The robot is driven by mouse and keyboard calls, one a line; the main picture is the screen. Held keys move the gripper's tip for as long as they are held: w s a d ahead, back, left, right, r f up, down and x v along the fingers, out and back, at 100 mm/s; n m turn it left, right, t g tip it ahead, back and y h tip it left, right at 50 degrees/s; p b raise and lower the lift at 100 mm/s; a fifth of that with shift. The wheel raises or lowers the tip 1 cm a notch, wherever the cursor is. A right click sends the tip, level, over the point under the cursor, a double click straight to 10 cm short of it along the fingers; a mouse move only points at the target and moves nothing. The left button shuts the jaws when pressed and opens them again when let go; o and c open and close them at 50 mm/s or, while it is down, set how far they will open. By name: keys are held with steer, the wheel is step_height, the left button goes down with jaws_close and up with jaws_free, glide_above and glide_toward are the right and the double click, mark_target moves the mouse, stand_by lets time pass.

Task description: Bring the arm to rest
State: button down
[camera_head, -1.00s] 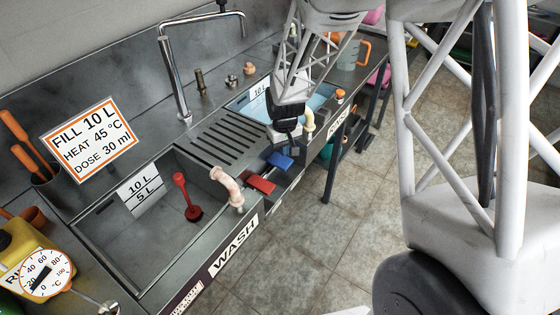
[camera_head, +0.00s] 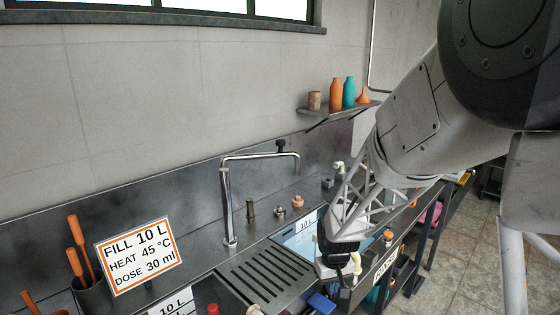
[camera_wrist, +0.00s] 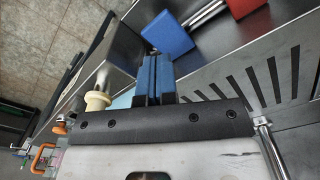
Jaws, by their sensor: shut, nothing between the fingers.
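My gripper (camera_head: 342,262) shows in the head view over the front edge of the sink unit, beside the right basin. In the wrist view its two blue-faced fingers (camera_wrist: 155,82) lie together with nothing between them. A blue block-like handle (camera_wrist: 168,34) is just beyond the fingertips in the wrist view; whether they touch it I cannot tell. The same blue piece (camera_head: 321,303) shows at the bottom of the head view. My arm reaches down from the upper right.
The right basin (camera_head: 290,246) holds bluish water. A tall tap (camera_head: 228,205) rises behind the ribbed drainboard (camera_head: 262,276). A cream-coloured elbow pipe (camera_wrist: 97,101) stands close to my fingers. A shelf (camera_head: 335,112) with bottles hangs on the wall. Tiled floor lies open at right.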

steer(key=s+d+r+m+t, duration=0.1)
steer(key=s+d+r, duration=0.1)
steer(key=s+r, duration=1.1)
steer(key=s+d+r+m, duration=0.1)
steer(key=s+r, duration=0.3)
steer(key=s, duration=0.4)
steer(key=s+r+t, duration=0.1)
steer(key=s+r, duration=0.3)
steer(key=s, duration=0.4)
steer(key=shift+d+r+m, duration=0.35)
steer(key=shift+m, duration=0.05)
